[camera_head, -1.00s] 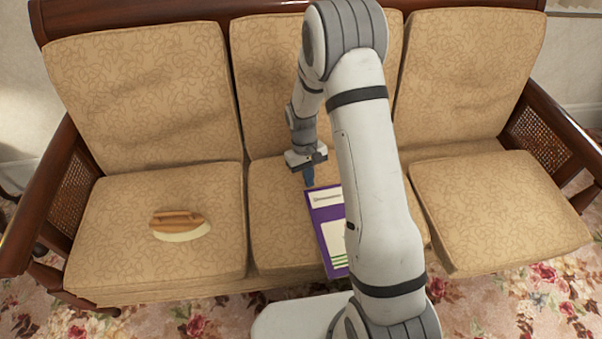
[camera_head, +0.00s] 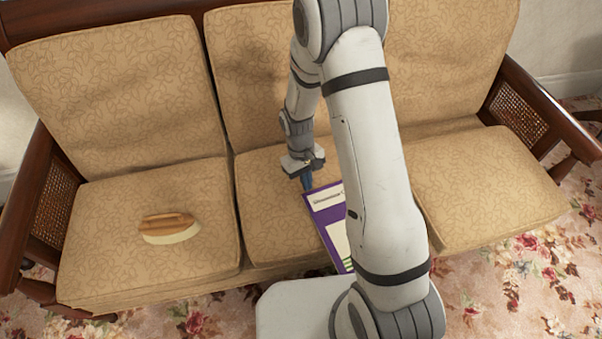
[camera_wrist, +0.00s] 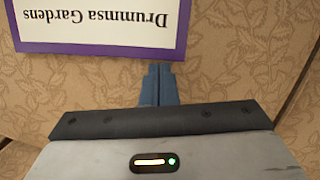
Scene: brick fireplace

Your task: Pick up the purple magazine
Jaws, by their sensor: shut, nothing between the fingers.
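The purple magazine (camera_head: 327,216) lies on the middle seat cushion of the sofa, partly hidden behind my arm in the head view. It has a purple border and a white panel. In the wrist view the magazine (camera_wrist: 100,47) fills the upper left, with the title "Drummsa Gardens" upside down. My gripper (camera_head: 307,184) is at the magazine's far left corner. In the wrist view the blue fingers of my gripper (camera_wrist: 158,72) are together and empty, with their tips close to the purple edge. I cannot tell whether they touch it.
A wooden-backed brush (camera_head: 168,228) lies on the left seat cushion (camera_head: 110,255). The right seat cushion (camera_head: 480,190) is clear. Backrests rise behind the seats, and wooden arms with cane panels (camera_head: 517,113) close both ends. Flowered carpet (camera_head: 520,290) lies in front.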

